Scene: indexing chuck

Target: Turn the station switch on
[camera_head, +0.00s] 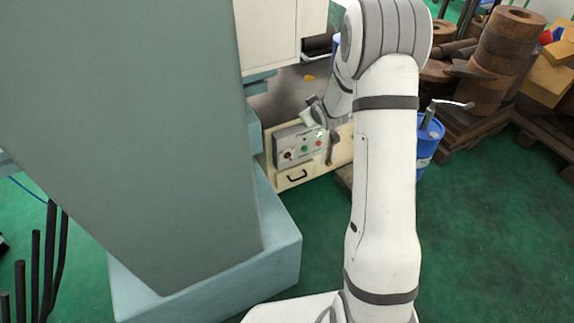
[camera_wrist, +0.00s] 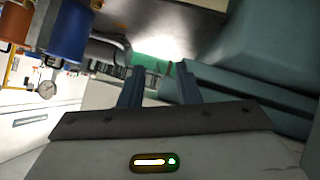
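A grey control panel (camera_head: 298,147) is on the front of a cream cabinet, beyond the teal machine. It carries a dark knob with red (camera_head: 288,156) at its left, and a green button (camera_head: 305,149) and a red button (camera_head: 318,143) further right. I cannot read any labels, so which one is the station switch is not clear. My gripper (camera_wrist: 158,75) is open in the wrist view, its two dark fingers apart with nothing between them. In the head view my wrist is close to the panel's upper right; the fingers are hard to make out. The wrist view does not clearly show the panel.
The teal machine (camera_head: 190,140) fills the left of the head view. A drawer with a black handle (camera_head: 297,176) is below the panel. A blue barrel (camera_head: 429,140) and rusty cylinders (camera_head: 505,55) stand at right. A gauge (camera_wrist: 47,89) shows in the wrist view. Green floor is clear at lower right.

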